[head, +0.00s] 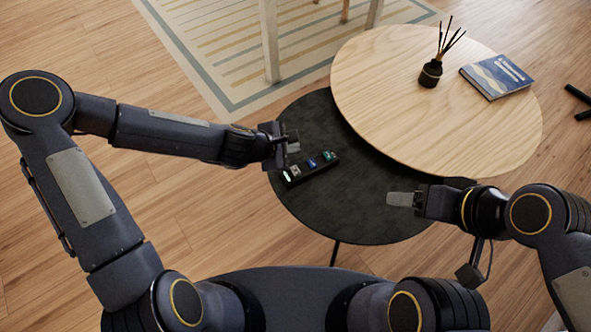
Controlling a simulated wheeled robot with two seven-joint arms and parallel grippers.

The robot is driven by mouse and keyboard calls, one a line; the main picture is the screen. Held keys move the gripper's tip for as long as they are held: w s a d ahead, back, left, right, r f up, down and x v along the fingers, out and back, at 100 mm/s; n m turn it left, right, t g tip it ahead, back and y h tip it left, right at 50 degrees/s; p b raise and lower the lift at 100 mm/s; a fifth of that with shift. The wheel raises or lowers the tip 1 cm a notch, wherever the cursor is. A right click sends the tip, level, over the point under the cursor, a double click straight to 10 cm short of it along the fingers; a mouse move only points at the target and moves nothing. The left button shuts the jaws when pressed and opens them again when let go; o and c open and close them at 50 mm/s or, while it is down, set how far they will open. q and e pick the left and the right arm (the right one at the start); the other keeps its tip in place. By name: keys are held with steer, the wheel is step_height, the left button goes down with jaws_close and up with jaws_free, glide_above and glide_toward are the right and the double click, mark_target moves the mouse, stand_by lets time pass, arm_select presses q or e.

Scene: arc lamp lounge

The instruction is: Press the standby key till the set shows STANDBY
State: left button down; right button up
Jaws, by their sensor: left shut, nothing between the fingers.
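The set is a small black bar (318,171) lying on the dark round low table. It carries a grey key (295,170), a blue key (311,163) and a green key (328,156), and a small whitish light patch at its left end. Any lettering is too small to read, so I cannot tell which key is standby or what the set shows. My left gripper (293,141) is shut and empty, just behind the set's left end; contact cannot be judged. My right gripper (401,199) is right of the set, over the dark table, apart from it; its finger gap does not show.
The dark table (370,222) is otherwise bare. A higher pale wooden round table (390,90) overlaps its back right, bearing a reed diffuser (430,73) and a blue book (497,76). A striped rug (215,45) and pale furniture legs (269,40) are behind.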

arm_select(q)
steer(key=b, duration=0.7)
glide_toward(297, 168)
steer(key=w+d+f, duration=0.1)
steer(key=d, duration=0.1)
steer(key=w+d+f, duration=0.1)
steer(key=w+d, duration=0.1)
steer(key=shift+w+f, duration=0.2)
steer(key=shift+f, duration=0.15)
stand_by(0.9)
steer(key=shift+f+b, duration=0.35)
steer(key=shift+f, duration=0.05)
steer(key=shift+f+b, duration=0.75)
steer(key=shift+f, duration=0.1)
stand_by(0.7)
steer(key=shift+r, duration=0.1)
steer(key=shift+r+p, duration=1.1)
steer(key=shift+r, duration=0.05)
steer(key=shift+r, duration=0.1)
step_height(297, 168, up, 5)
steer(key=p, duration=0.4)
